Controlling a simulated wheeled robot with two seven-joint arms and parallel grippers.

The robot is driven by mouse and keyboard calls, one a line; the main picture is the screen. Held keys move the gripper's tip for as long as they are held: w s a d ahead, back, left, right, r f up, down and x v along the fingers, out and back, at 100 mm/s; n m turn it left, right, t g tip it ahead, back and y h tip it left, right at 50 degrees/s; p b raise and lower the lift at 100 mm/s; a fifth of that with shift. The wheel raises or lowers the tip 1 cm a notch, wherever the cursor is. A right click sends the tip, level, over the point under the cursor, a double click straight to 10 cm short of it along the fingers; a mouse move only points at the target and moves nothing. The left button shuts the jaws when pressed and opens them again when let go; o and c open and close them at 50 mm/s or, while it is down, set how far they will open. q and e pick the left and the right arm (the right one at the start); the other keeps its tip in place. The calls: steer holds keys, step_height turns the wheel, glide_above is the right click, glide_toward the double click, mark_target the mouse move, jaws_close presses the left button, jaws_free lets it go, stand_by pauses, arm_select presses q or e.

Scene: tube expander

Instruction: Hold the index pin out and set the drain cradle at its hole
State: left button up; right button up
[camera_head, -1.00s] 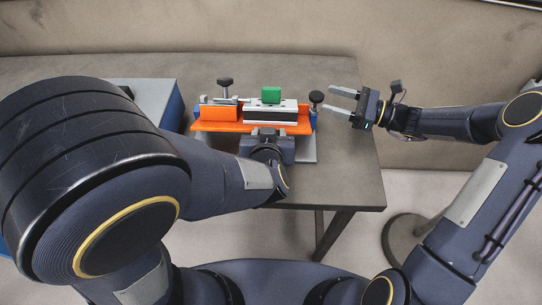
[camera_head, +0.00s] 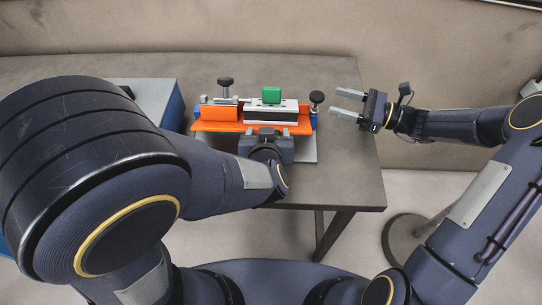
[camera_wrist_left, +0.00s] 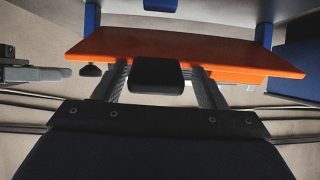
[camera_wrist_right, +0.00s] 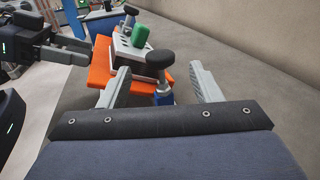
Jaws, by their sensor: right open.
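An orange tray-like part (camera_head: 225,126), perhaps the drain cradle, sits on the fixture at the middle of the table. A white slotted block (camera_head: 285,106) with a green block (camera_head: 271,95) is on it. My left gripper (camera_wrist_left: 160,75) is at its front edge; its fingers stand on either side of a dark rounded block (camera_wrist_left: 157,75), and contact is unclear. My right gripper (camera_head: 348,105) is open and empty, to the right of the fixture. A black knob (camera_head: 316,97) on a blue post stands left of it. I cannot tell which knob is the index pin; its hole is hidden.
Another black knob (camera_head: 225,83) rises at the fixture's back left. A grey-blue box (camera_head: 150,98) stands at the left of the table (camera_head: 340,180). The table's right edge lies beneath my right arm. The table front right is clear.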

arm_select(q)
steer(key=shift+s+d+r, duration=0.1)
steer(key=shift+s+d, duration=0.05)
steer(key=shift+s+r, duration=0.3)
steer(key=shift+s, duration=0.25)
steer(key=v, duration=0.5)
steer(key=shift+s+r, duration=0.1)
steer(key=shift+s, duration=0.15)
stand_by(0.4)
